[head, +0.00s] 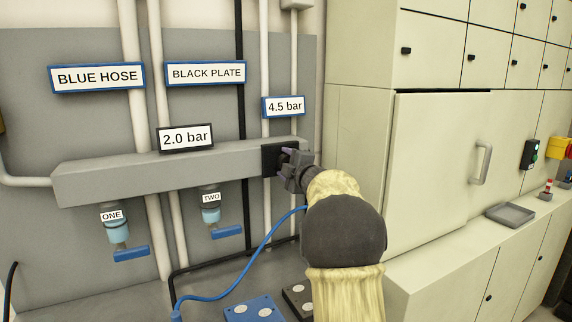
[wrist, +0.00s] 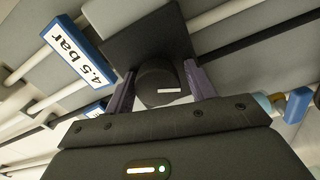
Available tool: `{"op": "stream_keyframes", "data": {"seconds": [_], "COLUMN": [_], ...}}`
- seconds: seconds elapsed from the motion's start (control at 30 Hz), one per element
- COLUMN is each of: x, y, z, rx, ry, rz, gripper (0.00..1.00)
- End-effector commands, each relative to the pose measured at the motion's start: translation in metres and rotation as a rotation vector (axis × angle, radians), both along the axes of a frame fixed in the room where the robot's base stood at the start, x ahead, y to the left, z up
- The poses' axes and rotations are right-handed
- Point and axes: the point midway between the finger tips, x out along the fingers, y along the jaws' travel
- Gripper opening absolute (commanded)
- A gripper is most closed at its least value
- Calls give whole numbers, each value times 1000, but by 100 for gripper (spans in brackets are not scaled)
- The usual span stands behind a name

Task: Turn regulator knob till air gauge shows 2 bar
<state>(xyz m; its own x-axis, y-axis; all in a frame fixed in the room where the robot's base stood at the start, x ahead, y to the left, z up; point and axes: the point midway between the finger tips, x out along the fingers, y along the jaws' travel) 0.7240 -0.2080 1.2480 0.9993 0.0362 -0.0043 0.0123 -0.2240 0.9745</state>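The black regulator knob (wrist: 158,86) with a short white mark sits on a square black plate (wrist: 150,38) in the wrist view. My gripper (wrist: 160,72) has one finger on each side of the knob, and both appear to touch it. In the head view, my gripper (head: 286,160) is at the black plate (head: 270,160) on the right end of the grey manifold (head: 100,180), and hides the knob. A dark-framed display (head: 186,138) on the manifold reads 2.0 bar. A blue-framed plate (head: 283,106) above the knob reads 4.5 bar.
Valves marked ONE (head: 116,228) and TWO (head: 211,208), with blue handles, hang under the manifold. A blue hose (head: 262,246) runs left of my arm. A cabinet (head: 440,160) stands close on the right.

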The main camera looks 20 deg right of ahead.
Motion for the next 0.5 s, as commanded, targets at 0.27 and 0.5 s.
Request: {"op": "stream_keyframes", "data": {"seconds": [0.27, 0.5], "x": [0, -12], "y": [0, -2], "z": [1, 1], "rx": [0, 1], "ry": [-3, -3], "rz": [-1, -3], "gripper": [64, 64]}}
